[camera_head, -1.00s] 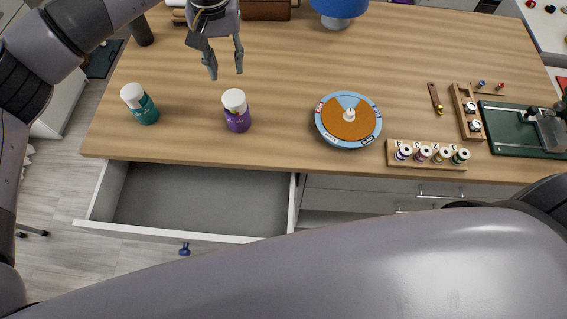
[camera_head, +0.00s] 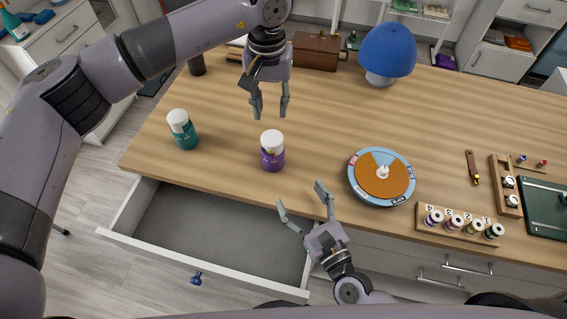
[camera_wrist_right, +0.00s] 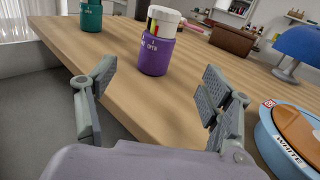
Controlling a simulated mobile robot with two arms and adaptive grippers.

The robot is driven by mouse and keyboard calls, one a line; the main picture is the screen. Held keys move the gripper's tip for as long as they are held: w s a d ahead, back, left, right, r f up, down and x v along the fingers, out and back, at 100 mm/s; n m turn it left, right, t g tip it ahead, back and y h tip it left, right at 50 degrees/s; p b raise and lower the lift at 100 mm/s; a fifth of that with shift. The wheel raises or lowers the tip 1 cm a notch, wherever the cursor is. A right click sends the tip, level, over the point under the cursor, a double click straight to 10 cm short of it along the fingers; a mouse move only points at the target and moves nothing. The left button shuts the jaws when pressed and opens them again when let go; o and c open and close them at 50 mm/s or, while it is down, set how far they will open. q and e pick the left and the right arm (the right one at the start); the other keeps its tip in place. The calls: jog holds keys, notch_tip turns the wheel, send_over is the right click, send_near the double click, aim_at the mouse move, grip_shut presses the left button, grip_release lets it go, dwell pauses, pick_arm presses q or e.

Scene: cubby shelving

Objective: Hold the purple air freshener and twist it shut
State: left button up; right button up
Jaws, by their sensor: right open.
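The purple air freshener (camera_head: 272,158) stands upright on the wooden table, with a white top. It also shows in the right wrist view (camera_wrist_right: 157,50), ahead of the fingers, with "OPEN" lettering near its top. My left gripper (camera_head: 270,112) is open and empty, above the table behind the purple air freshener. My right gripper (camera_head: 304,206) is open and empty at the table's front edge, in front and to the right of it. In the right wrist view my right fingers (camera_wrist_right: 160,92) are wide apart, with the purple air freshener beyond them, untouched.
A teal air freshener (camera_head: 184,134) stands to the left. A round blue and orange dial (camera_head: 357,193) lies to the right, close to my right gripper. A spool rack (camera_head: 462,236) is further right. An open drawer (camera_head: 200,226) juts out below the table's front edge.

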aim_at(278, 158)
jog(key=x, duration=1.3)
jog(key=shift+w+a, duration=0.15)
jog(key=shift+w, duration=0.05)
jog(key=shift+c, duration=0.4)
